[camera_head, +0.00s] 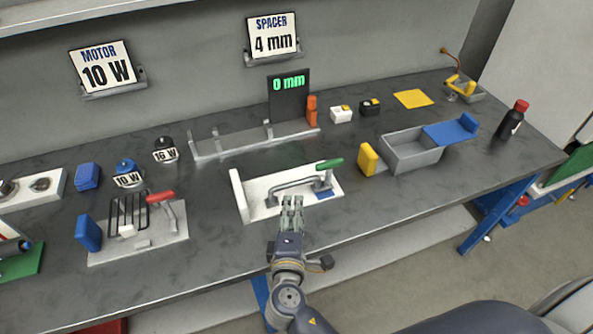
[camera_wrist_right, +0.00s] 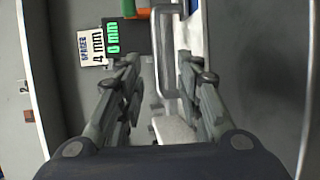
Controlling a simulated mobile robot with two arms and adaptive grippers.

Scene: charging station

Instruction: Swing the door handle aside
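A white panel (camera_head: 245,198) lies on the bench and carries a bent grey metal handle (camera_head: 287,187) with a green-tipped lever (camera_head: 329,164) at its right end. My right gripper (camera_head: 292,200) points at the front of this handle, with its fingertips close to the bar. In the right wrist view the fingers (camera_wrist_right: 157,65) are apart, and the handle's bar (camera_wrist_right: 157,50) shows in the gap between them. I cannot tell whether either finger touches it. My left gripper is not in view.
A plate with a red-tipped lever (camera_head: 160,196) and a wire rack lies left. An open grey box (camera_head: 414,155) with a yellow block (camera_head: 368,158) stands right. A grey rail fixture (camera_head: 235,145) and a "0 mm" display (camera_head: 289,100) stand behind. The bench's front edge is clear.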

